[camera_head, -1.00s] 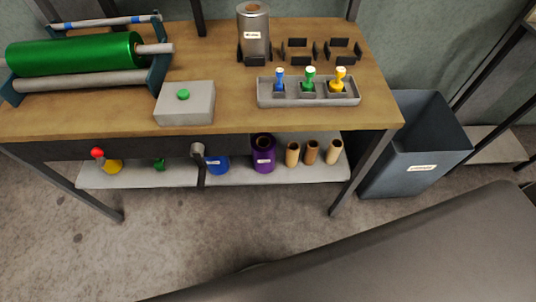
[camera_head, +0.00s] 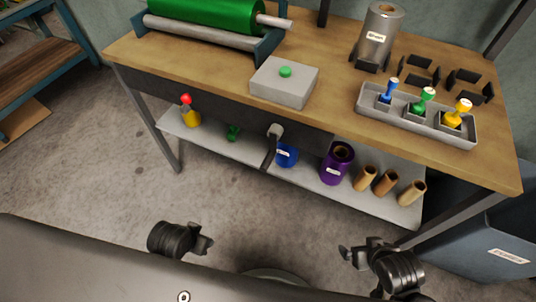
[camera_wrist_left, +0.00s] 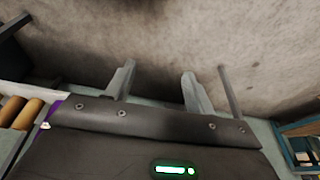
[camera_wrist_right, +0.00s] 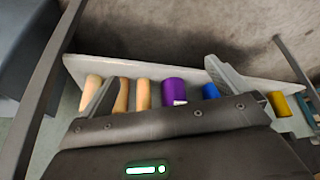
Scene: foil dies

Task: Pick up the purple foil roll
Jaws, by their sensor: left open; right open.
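The purple foil roll (camera_head: 337,164) stands upright on the lower shelf (camera_head: 305,181) under the bench, between a blue roll (camera_head: 286,156) and several tan tubes. It also shows in the right wrist view (camera_wrist_right: 174,92), beyond my right gripper (camera_wrist_right: 160,85), whose open fingers point toward the shelf with nothing between them close up. In the left wrist view only a sliver of purple shows at the left edge. My left gripper (camera_head: 205,242) is open and empty above the floor, in front of the shelf. My right gripper (camera_head: 350,254) is open and empty, in front of and apart from the roll.
The wooden bench top (camera_head: 215,70) overhangs the shelf. It holds a green roll on a stand (camera_head: 215,14), a grey button box (camera_head: 284,82), a silver roll (camera_head: 379,37) and a grey stamp tray (camera_head: 415,120). A dark bin (camera_head: 480,240) stands at right. The floor before the shelf is clear.

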